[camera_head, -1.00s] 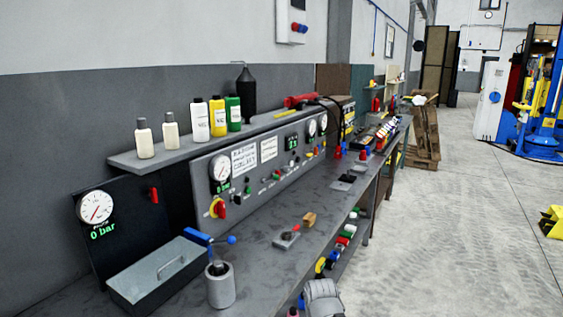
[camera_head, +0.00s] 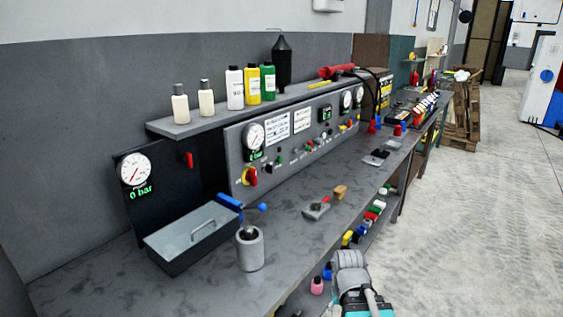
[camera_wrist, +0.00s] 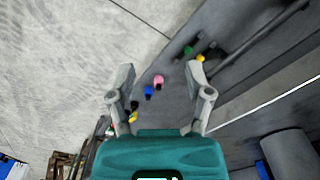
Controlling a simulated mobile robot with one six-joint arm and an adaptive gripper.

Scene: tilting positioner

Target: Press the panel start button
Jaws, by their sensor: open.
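The grey control panel (camera_head: 236,150) stands at the back of the workbench in the head view.
On the bench are a grey metal tray (camera_head: 161,256), a grey cylinder (camera_head: 250,252) with a blue-handled lever behind it, and a small device with a red part (camera_head: 316,208). Bottles (camera_head: 234,90) line the shelf above. Small coloured items sit beneath the bench edge.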

